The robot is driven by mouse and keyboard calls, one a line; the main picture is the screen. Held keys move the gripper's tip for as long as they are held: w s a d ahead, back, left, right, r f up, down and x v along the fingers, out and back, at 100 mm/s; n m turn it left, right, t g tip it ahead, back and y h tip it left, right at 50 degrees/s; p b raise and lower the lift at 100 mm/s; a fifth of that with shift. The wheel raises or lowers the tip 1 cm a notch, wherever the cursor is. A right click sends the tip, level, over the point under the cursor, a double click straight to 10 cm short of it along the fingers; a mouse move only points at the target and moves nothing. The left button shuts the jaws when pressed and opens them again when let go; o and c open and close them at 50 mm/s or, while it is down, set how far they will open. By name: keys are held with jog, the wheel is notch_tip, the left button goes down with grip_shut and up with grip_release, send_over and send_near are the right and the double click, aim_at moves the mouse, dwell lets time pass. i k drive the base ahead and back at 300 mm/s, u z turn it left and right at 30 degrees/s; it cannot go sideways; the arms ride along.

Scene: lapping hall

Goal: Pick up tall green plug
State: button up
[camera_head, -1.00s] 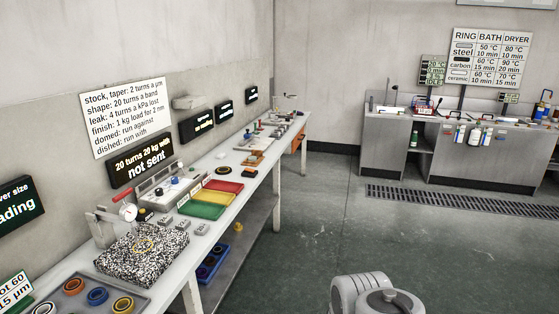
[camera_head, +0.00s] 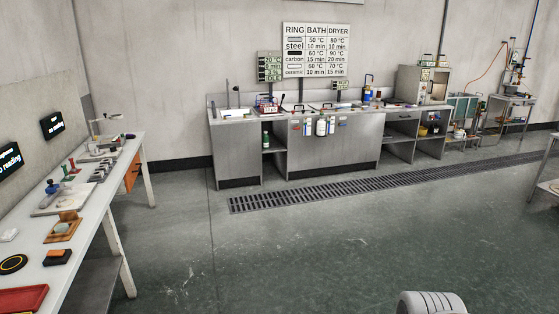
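I cannot make out a tall green plug for certain. Small upright pieces (camera_head: 72,166), too small to identify, stand on the long white bench (camera_head: 93,217) at the left; one looks dark green. A green bottle-like thing (camera_head: 266,139) stands on a shelf of the steel counter (camera_head: 236,150) at the back wall. My gripper is not in view; only a pale rounded part of my own arm shows at the bottom edge.
A red tray (camera_head: 22,299) and an orange-brown block (camera_head: 57,257) lie on the near end of the bench. A floor drain grate (camera_head: 330,189) runs before the counter. The green-grey floor (camera_head: 300,250) between is clear. A table edge (camera_head: 549,187) shows at far right.

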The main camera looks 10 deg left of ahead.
aim_at(68, 176)
jog(key=z, duration=0.25)
jog(key=i, duration=2.5)
jog(key=u, duration=0.5)
jog(key=i, duration=1.25)
jog(key=u, duration=1.7)
jog(key=i, duration=0.85)
jog(key=u, duration=0.85)
